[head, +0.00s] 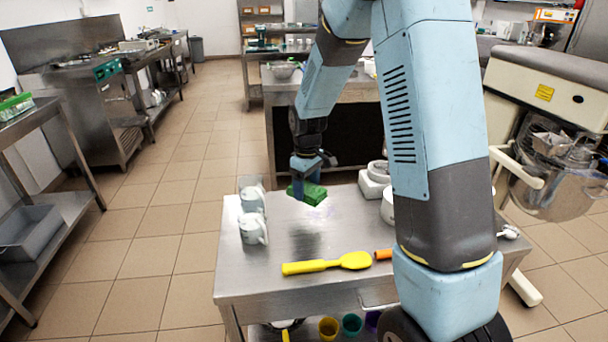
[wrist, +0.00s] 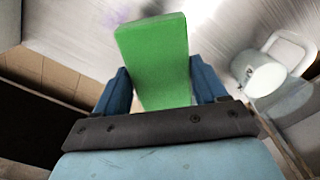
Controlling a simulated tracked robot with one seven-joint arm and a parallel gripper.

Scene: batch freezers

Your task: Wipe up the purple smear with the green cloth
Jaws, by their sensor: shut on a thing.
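My gripper (head: 308,170) is shut on the green cloth (head: 313,194), at the far edge of the steel table (head: 295,285). In the wrist view the green cloth (wrist: 152,60) is a flat block standing out between the blue fingers of my gripper (wrist: 160,85). I cannot tell whether the cloth touches the tabletop. The purple smear (head: 319,212) is a faint patch on the table just in front of the cloth. It also shows as a pale purple patch in the wrist view (wrist: 114,18), beyond the cloth's upper left; the cloth may hide part of it.
White mugs (head: 253,229) stand at the table's left, and one shows in the wrist view (wrist: 262,74). A yellow spoon (head: 328,264) and an orange handle (head: 383,254) lie near the front. A white appliance (head: 374,182) stands right of the cloth. The table's middle is clear.

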